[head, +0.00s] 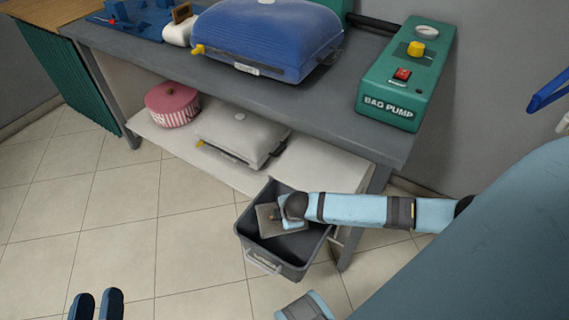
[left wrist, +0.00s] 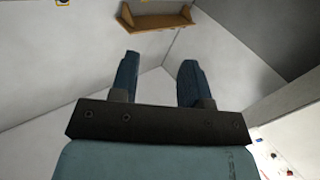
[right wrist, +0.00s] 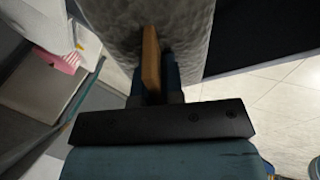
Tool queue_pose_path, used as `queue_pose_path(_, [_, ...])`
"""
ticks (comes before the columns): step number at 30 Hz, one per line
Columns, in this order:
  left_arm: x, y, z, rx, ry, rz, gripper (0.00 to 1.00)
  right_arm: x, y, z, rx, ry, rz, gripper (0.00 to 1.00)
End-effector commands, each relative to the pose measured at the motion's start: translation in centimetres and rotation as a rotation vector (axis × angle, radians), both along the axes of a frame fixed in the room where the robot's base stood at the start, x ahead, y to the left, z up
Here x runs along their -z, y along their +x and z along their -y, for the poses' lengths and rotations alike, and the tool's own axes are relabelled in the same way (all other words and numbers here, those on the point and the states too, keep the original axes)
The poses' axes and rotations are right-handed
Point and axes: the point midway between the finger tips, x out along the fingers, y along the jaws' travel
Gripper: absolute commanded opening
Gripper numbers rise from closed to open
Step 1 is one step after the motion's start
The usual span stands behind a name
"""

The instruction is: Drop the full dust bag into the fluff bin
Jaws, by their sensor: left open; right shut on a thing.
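The full dust bag (head: 267,221) is a flat grey-brown bag over the mouth of the dark grey fluff bin (head: 254,247). How far it hangs above or inside the bin is hard to tell. My right gripper (head: 284,211) is shut on the bag's brown collar (right wrist: 151,60). The bag's grey, mottled body (right wrist: 185,28) fills the upper middle of the right wrist view. The bin stands on the floor by the bench's right leg, its pale handle facing front. My left gripper (head: 97,299) is open and empty at the head view's bottom left; its spread fingers (left wrist: 159,80) show in the left wrist view.
The grey bench (head: 345,125) carries a blue case (head: 265,38) and a green bag pump (head: 405,75). Its white lower shelf (head: 320,173) holds a pink round box (head: 172,104) and a white case (head: 240,134). The tiled floor (head: 120,220) left of the bin is clear.

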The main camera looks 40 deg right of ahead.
Motion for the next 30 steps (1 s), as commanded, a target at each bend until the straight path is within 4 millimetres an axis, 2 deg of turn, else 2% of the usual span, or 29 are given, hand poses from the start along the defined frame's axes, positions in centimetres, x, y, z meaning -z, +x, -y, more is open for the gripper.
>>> queue_pose_path(1, [-0.3,0.0,0.2,0.006,-0.016,0.027,0.43,0.6,0.0,0.0,0.000,0.000,0.001,0.00])
queue_pose_path(9, [-2.3,-0.2,0.8,0.025,-0.073,0.110,0.43,1.3,0.0,0.0,0.000,0.001,0.001,0.00])
queue_pose_path(19, [-2.7,-0.2,0.9,0.028,-0.081,0.119,0.43,1.3,0.0,0.0,0.000,0.000,0.001,0.00])
queue_pose_path(21, [-2.7,-0.2,0.9,0.028,-0.080,0.118,0.43,1.3,0.0,0.0,0.000,0.000,0.001,0.22])
queue_pose_path(23, [-2.7,-0.2,0.9,0.028,-0.080,0.118,0.43,1.3,0.0,0.0,0.000,0.000,0.001,0.36])
queue_pose_path(30, [-2.7,-0.2,0.9,0.028,-0.079,0.117,0.43,1.3,0.0,0.0,0.000,0.000,0.000,0.38])
